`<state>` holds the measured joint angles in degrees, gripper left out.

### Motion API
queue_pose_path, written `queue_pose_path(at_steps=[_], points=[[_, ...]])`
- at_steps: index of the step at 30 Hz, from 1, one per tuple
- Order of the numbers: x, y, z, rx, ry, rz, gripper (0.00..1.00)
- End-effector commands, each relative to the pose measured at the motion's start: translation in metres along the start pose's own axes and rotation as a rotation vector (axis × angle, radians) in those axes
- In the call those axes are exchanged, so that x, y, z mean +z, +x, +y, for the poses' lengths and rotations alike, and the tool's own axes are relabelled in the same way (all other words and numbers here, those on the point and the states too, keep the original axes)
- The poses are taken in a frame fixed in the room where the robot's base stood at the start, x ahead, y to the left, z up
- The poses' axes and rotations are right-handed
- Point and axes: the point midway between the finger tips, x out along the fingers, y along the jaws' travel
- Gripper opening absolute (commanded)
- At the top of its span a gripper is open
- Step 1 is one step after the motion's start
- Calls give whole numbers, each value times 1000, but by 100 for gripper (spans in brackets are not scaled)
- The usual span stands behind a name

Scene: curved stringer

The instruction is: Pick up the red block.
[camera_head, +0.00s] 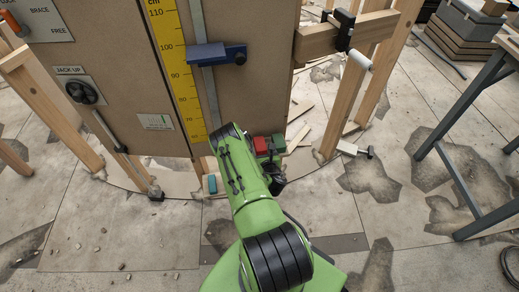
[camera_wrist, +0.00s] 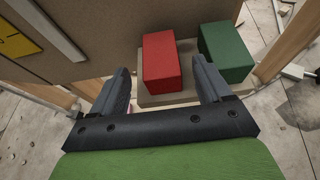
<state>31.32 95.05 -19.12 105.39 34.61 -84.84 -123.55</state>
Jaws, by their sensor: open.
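The red block (camera_wrist: 162,64) sits upright on a small light wooden ledge (camera_wrist: 165,98) in the wrist view. It lies between and just beyond the fingers of my gripper (camera_wrist: 160,88), which is open and empty. The left finger stands a little apart from the block; the right finger is nearer its right side. In the head view the red block (camera_head: 261,146) shows just beyond the end of my green arm, and most of my gripper is hidden there.
A green block (camera_wrist: 227,52) stands close to the right of the red one. A brown panel (camera_wrist: 100,35) rises behind the ledge. A teal block (camera_head: 212,184) sits lower left of my arm. Wooden posts (camera_head: 343,105) stand to the right; a trestle (camera_head: 455,165) is farther right.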

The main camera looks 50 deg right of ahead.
Motion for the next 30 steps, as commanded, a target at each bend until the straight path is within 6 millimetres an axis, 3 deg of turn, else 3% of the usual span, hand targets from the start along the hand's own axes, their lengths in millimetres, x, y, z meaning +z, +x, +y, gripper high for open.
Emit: queue_pose_path(at_steps=[9,17,27,30], points=[[-2,50,-1,1,-1,-2,78],[-1,53,-1,0,1,1,76],[-1,52,-1,0,1,1,24],[-1,52,-1,0,1,0,21]])
